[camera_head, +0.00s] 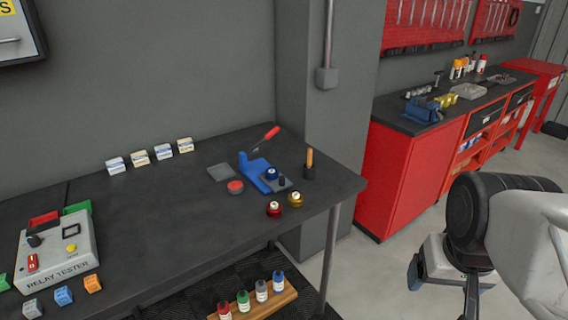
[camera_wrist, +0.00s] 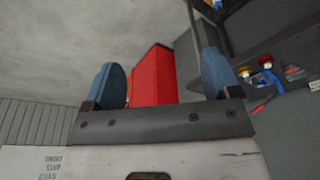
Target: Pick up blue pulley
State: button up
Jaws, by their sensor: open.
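The blue pulley (camera_head: 271,174) is small and sits at the blue fixture (camera_head: 254,165) near the right end of the dark workbench. A red pulley (camera_head: 274,209) and a yellow pulley (camera_head: 295,199) are in front of it. My gripper (camera_head: 415,273) is at the lower right of the head view, off the bench and far right of the blue pulley. In the wrist view my gripper (camera_wrist: 162,74) is open, its two blue pads apart with nothing between them. Small blue, yellow and red items show at that view's right; which is the blue pulley I cannot tell.
A red round tin (camera_head: 235,187), a grey plate (camera_head: 221,172), a screwdriver (camera_head: 267,136) and a wooden-handled tool in a dark holder (camera_head: 309,170) surround the fixture. Small boxes (camera_head: 140,158) and a relay tester (camera_head: 58,250) are left. A wall pillar (camera_head: 325,120) stands behind the bench.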

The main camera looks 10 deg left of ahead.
jog(key=shift+w, duration=0.1)
jog(key=w+a+r+n+g+h, duration=0.1)
jog(key=w+a+n+h, duration=0.15)
jog(key=w, duration=0.45)
jog(key=w+a+r+n+g+h, duration=0.15)
jog(key=w+n, duration=0.25)
jog(key=w, duration=0.4)
jog(key=n+t+h, duration=0.3)
jog(key=n+h, duration=0.3)
jog(key=n, duration=0.6)
send_over(272, 173)
jog(key=s+d, duration=0.7)
jog(key=d, duration=0.1)
notch_tip(272, 173, down, 7)
jog(key=w+a+f+n, duration=0.1)
jog(key=a+f, duration=0.1)
jog(key=a, duration=0.3)
jog(key=w+a+f+n+t+h, duration=0.1)
jog(key=w+a+f+n, duration=0.1)
jog(key=a, duration=0.3)
jog(key=w+a+f+n+t+h, duration=0.1)
jog(key=a+f, duration=0.3)
jog(key=a, duration=0.2)
jog(key=shift+w+n, duration=0.25)
jog(key=shift+w, duration=0.15)
jog(key=shift+x, duration=1.25)
